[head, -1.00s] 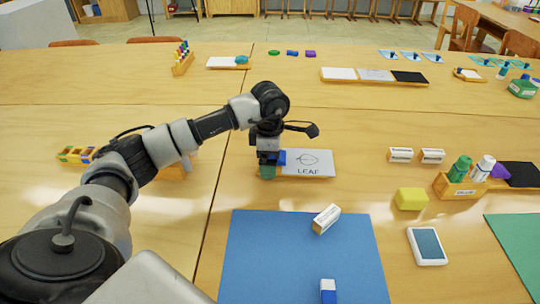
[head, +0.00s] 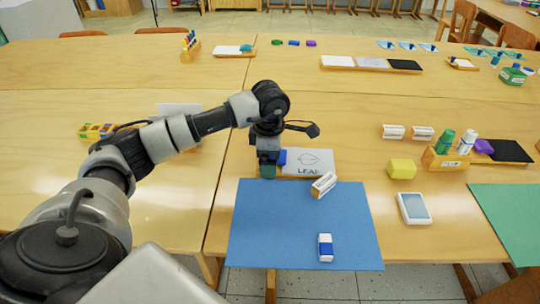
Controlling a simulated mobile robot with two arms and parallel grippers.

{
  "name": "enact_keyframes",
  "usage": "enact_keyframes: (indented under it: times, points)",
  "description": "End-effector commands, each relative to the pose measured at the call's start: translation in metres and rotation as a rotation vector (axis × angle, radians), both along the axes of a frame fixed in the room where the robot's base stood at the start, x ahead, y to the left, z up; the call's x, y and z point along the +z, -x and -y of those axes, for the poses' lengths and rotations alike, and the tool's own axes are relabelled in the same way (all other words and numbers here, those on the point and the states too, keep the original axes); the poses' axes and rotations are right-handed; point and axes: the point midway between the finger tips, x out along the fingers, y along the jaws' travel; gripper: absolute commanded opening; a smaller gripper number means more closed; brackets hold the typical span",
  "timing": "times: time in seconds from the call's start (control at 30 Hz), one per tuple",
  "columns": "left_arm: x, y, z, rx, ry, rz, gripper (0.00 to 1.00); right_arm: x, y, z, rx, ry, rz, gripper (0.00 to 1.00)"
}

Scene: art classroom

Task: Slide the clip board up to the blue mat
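The clip board (head: 318,158) lies flat on the table with a pale sheet showing a leaf drawing and the word LEAF. Its near edge is at the far edge of the blue mat (head: 275,228), with almost no gap showing. My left gripper (head: 268,167) points down at the board's left end, beside a small blue part there. The gripper hides that end, and I cannot tell whether its fingers are open or shut. My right gripper is not in view.
A white eraser block (head: 323,185) stands at the mat's far edge, in front of the board's lower right corner. A blue-and-white eraser (head: 325,248) is on the mat. A yellow block (head: 402,168) and a bottle holder (head: 447,158) stand right of the board.

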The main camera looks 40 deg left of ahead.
Motion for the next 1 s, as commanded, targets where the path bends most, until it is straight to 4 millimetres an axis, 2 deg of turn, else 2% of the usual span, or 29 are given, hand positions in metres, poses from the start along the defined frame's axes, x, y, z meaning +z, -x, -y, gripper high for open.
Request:
enact_keyframes:
  times: [0.13, 0.17, 0.2, 0.43, 0.57, 1.0]
  points:
    - [0.0, 0.0, 0.0, 0.0, 0.0, 0.001, 0.61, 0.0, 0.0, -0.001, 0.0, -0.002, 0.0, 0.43]
    - [0.0, 0.0, 0.0, 0.0, 0.0, 0.001, 0.95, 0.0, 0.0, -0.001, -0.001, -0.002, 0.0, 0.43]
    - [0.0, 0.0, 0.0, 0.0, 0.0, 0.001, 1.0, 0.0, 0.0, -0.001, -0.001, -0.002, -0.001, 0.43]
    - [0.001, 0.0, 0.0, 0.0, 0.0, 0.001, 1.0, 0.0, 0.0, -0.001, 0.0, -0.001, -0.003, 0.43]
    - [0.011, -0.001, 0.0, 0.0, 0.001, 0.004, 1.0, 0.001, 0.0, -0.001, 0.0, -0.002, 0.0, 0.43]
    - [0.092, -0.001, 0.0, 0.0, 0.0, 0.004, 1.0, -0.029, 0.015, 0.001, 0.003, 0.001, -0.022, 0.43]
